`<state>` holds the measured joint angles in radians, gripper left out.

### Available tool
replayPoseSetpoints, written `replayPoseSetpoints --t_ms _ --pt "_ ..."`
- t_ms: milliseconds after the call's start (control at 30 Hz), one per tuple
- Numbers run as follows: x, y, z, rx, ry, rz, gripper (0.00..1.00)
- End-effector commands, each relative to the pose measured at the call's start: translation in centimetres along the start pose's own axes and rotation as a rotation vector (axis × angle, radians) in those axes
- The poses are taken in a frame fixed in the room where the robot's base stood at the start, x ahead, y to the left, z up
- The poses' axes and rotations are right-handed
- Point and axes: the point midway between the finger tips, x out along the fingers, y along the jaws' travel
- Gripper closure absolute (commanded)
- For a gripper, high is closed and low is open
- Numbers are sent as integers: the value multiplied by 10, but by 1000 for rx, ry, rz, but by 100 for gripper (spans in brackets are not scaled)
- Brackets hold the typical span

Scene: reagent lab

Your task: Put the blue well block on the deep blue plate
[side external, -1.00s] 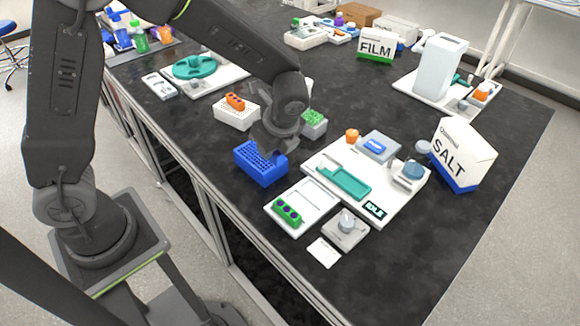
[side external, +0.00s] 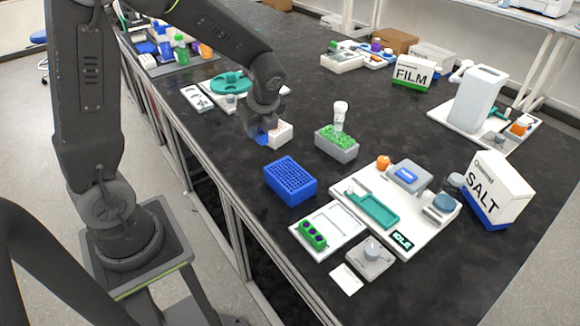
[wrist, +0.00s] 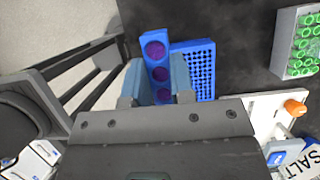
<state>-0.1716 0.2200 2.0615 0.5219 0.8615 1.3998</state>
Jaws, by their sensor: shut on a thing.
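The blue well block (wrist: 143,48), with purple round wells, is held between the two fingers of my gripper (wrist: 158,84) in the wrist view. In the side view my gripper (side external: 260,130) is left of and behind the deep blue plate, with a little of the blue block (side external: 262,138) showing below it. The deep blue plate (side external: 290,181), a blue box with a grid of small holes, stands on the dark bench. It also shows in the wrist view (wrist: 203,70), just right of the held block. The block is apart from the plate in the side view.
A white block (side external: 281,136) stands close beside my gripper. A grey rack (side external: 338,152) with green wells and a tall clear tube (side external: 340,115) is right of it. A white tray with a green well block (side external: 312,235) and a white station (side external: 375,232) lie in front.

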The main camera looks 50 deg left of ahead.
Motion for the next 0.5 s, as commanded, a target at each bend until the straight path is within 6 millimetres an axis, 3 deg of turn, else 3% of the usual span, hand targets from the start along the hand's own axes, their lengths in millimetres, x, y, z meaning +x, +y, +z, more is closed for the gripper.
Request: replayPoseSetpoints --t_ms 100,300,500 --pt "7 -16 -30 8 1 2 100" --pt "16 -37 -68 3 0 0 100" --pt "19 -46 -85 -1 0 -1 100"
